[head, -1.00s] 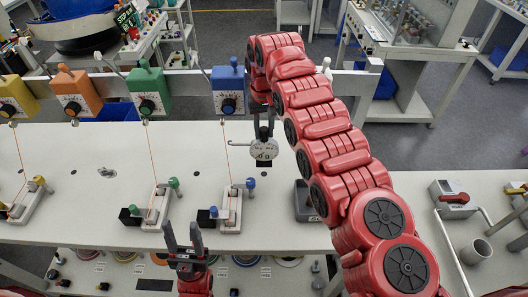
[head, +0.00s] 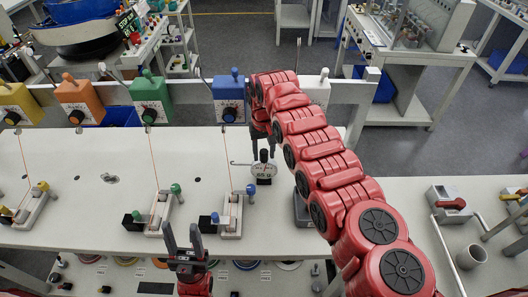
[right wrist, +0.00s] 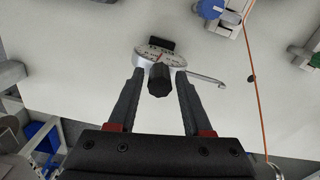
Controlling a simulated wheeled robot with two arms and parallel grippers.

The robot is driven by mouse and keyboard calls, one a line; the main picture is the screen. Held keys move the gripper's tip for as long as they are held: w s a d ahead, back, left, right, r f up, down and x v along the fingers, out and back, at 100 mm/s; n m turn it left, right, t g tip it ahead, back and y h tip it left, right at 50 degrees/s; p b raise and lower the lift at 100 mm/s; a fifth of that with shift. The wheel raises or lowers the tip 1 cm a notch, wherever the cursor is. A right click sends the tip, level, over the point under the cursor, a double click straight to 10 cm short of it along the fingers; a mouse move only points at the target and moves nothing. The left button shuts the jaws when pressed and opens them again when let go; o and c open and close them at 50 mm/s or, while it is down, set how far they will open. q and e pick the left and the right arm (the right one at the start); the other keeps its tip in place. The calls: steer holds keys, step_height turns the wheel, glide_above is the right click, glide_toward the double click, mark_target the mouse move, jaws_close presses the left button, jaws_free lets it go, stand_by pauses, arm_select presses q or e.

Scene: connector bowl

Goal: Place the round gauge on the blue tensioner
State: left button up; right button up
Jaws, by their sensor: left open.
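The round gauge (head: 264,170) has a pale dial, a black knob on top, a black base and a thin hooked arm. It is right of the blue tensioner's cord, above or on the white table; the contact is unclear. The right wrist view shows its dial (right wrist: 160,54) and knob. My right gripper (right wrist: 160,74) is open, with its fingers on either side of the knob and gaps showing. In the head view it (head: 264,140) is partly hidden by my arm. The blue tensioner (head: 230,100) sits on the back rail. My left gripper (head: 182,235) is open and empty at the front edge.
Green (head: 151,100), orange (head: 80,100) and yellow (head: 18,104) tensioners line the rail to the left. Cords run down to small fixtures, including one with a blue knob (head: 233,215). A grey block (head: 303,212) is right of the gauge. Bare table lies between fixtures.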

steer(key=shift+o, duration=0.6)
steer(key=shift+r, duration=0.3)
step_height(320, 180, up, 6)
steer(key=b, duration=0.2)
steer(key=shift+a+b, duration=0.1)
steer(key=shift+b, duration=0.3)
step_height(320, 180, up, 6)
steer(key=p, duration=0.4)
steer(key=shift+f, duration=0.1)
steer(key=shift+f, duration=0.1)
